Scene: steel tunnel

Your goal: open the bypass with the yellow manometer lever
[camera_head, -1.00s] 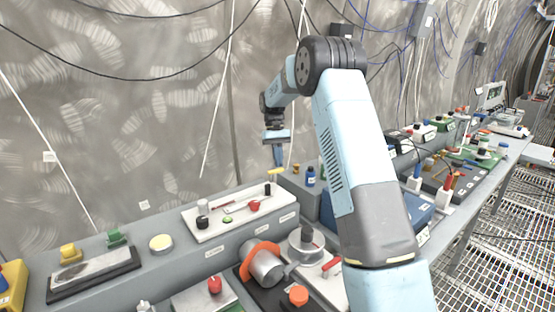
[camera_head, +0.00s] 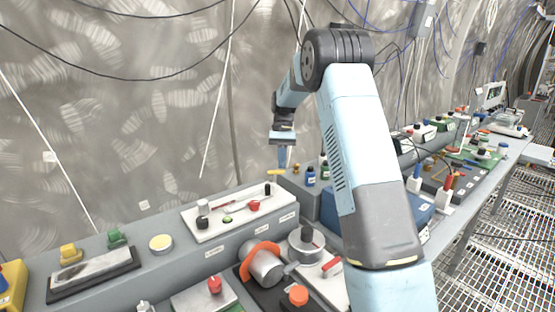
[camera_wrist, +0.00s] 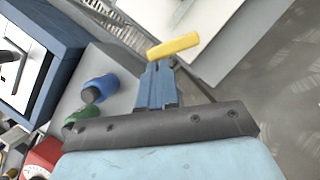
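The yellow lever (camera_head: 277,172) is a small bar at the right end of the grey raised console, below my gripper. In the wrist view the yellow lever (camera_wrist: 173,46) lies slantwise just beyond the fingertips. My gripper (camera_head: 282,166) points down, with its blue fingers just above the lever. In the wrist view my gripper (camera_wrist: 158,68) shows its fingers close together, with nothing visible between them. Whether the tips touch the lever cannot be told. The manometer and the lever's mount are not clear.
A blue-capped bottle (camera_head: 310,176) stands close to the right of the lever; a blue cylinder (camera_wrist: 99,88) and a green one (camera_wrist: 84,118) show in the wrist view. A white panel (camera_head: 240,213) with knobs lies to the left. The wall rises behind.

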